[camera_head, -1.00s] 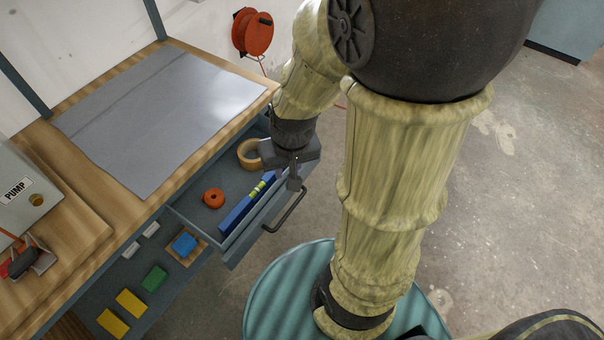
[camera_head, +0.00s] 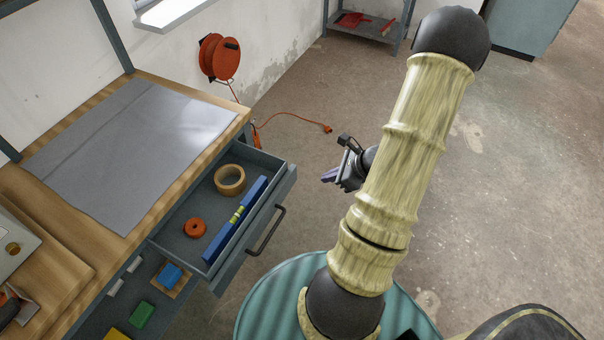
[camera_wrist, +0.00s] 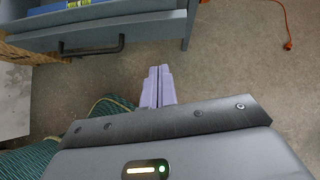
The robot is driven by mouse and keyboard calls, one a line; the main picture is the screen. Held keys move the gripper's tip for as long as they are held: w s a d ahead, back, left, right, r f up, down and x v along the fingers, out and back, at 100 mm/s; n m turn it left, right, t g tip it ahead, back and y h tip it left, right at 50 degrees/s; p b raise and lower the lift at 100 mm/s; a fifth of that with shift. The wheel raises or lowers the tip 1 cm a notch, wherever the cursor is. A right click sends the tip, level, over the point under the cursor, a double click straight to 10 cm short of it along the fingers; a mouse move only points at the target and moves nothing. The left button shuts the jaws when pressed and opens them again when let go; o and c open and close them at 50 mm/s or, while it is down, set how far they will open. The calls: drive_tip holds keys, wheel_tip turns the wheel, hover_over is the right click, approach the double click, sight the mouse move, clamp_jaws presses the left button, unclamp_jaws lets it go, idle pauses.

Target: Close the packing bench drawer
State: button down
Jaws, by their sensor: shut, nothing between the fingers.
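The packing bench drawer (camera_head: 288,186) is pulled out from under the bench top. In it lie a blue level (camera_head: 236,220), a roll of tan tape (camera_head: 230,179) and a small orange ring-shaped roll (camera_head: 195,228). Its dark bar handle (camera_head: 266,232) is on the front face, and the handle also shows in the wrist view (camera_wrist: 92,49). My gripper (camera_head: 328,175) is to the right of the drawer front, apart from it. In the wrist view the two pale purple fingers (camera_wrist: 158,86) are together, with nothing between them, short of the drawer front.
The bench top carries a grey mat (camera_head: 130,150). Below the drawer is a lower shelf with coloured blocks (camera_head: 142,314). An orange cable (camera_head: 300,118) runs across the floor from a wall reel (camera_head: 219,57).

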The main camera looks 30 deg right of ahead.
drive_tip(key=shift+s+d+f+m+t+h, duration=0.1)
drive_tip(key=shift+d+f+m+t+h, duration=0.1)
drive_tip(key=shift+d+m, duration=0.3)
drive_tip(key=shift+s+d+f+m+t+h, duration=0.1)
drive_tip(key=shift+d+f+m+t, duration=0.1)
drive_tip(key=shift+d+m, duration=0.3)
drive_tip(key=shift+d, duration=0.1)
approach(293, 177)
drive_tip(key=x, duration=0.5)
drive_tip(key=shift+d+f+b, duration=0.15)
drive_tip(key=shift+f+b, duration=0.15)
drive_tip(key=shift+f, duration=0.25)
drive_tip(key=shift+w, duration=0.35)
